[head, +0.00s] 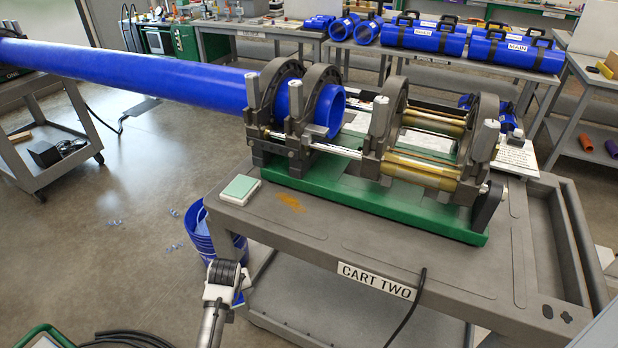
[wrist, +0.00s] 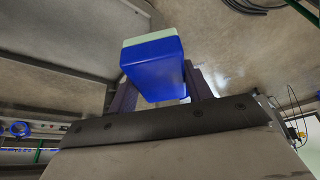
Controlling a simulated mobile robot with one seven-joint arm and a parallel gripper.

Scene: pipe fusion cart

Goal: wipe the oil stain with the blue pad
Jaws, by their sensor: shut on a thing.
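The oil stain (head: 290,203) is a brown-orange smear on the grey cart top, in front of the green machine base. My gripper (wrist: 157,88) is shut on the blue pad (wrist: 152,66), a blue block with a pale green layer along one side. The pad sits between the two dark fingers. In the head view my gripper (head: 226,288) is low, in front of the cart's left front edge, apart from the stain. A bit of blue beside it (head: 239,299) looks like the pad, mostly hidden.
A pale green and white pad (head: 240,189) lies on the cart's left corner, left of the stain. The fusion machine's green base (head: 370,195) stands behind the stain, with a long blue pipe (head: 150,77) clamped in it. A blue bucket (head: 203,242) stands on the floor left of the cart.

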